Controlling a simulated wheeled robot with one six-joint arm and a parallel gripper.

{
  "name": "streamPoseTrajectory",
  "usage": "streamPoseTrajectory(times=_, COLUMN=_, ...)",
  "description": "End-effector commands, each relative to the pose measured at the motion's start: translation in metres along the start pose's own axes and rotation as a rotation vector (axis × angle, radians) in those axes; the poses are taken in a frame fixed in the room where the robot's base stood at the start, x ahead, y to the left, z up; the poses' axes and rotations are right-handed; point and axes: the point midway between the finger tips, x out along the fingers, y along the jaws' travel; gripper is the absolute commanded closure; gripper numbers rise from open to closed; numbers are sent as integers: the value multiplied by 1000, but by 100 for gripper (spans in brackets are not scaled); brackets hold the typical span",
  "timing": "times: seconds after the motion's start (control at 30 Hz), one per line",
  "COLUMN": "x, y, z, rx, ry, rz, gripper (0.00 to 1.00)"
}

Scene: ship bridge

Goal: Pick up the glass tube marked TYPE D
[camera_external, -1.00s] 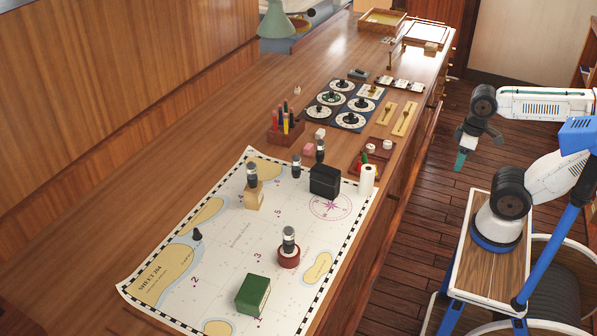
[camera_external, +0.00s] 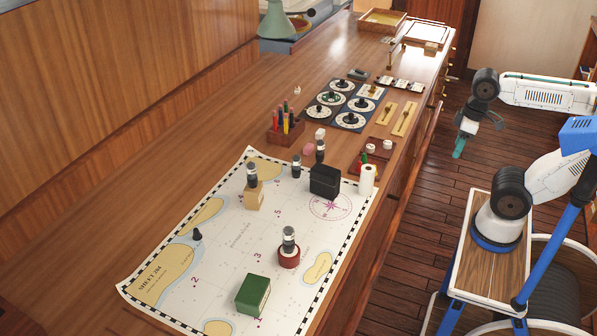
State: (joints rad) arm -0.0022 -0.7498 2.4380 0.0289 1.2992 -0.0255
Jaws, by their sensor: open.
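Several small glass tubes with dark ends stand on and near the chart. One tube (camera_external: 251,174) stands on a tan wooden block, and one tube (camera_external: 289,239) stands on a round red base. Another tube (camera_external: 320,150) stands behind the black box, and a shorter one (camera_external: 296,166) stands to its left at the chart's edge. The markings are too small to read, so I cannot tell which is TYPE D. My gripper (camera_external: 459,148) is open and empty, pointing down over the floor right of the counter, well away from the tubes.
The chart (camera_external: 215,262) also holds a green box (camera_external: 253,294), a black box (camera_external: 324,180), a white roll (camera_external: 367,180) and a dark cone (camera_external: 197,234). A pen rack (camera_external: 286,134) and dial panels (camera_external: 350,117) stand behind. The counter's left strip is clear.

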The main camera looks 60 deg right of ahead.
Motion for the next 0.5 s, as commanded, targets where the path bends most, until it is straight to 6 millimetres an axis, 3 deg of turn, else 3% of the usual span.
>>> streamPoseTrajectory(times=0.27, x=9, y=-29, z=-73, rx=-73, ry=173, rz=-119, gripper=45)
streamPoseTrajectory(times=0.37, x=11, y=-41, z=-109, rx=-92, ry=266, rz=-165, gripper=45)
streamPoseTrajectory(times=0.5, x=14, y=-58, z=-175, rx=-101, ry=438, rz=-220, gripper=45)
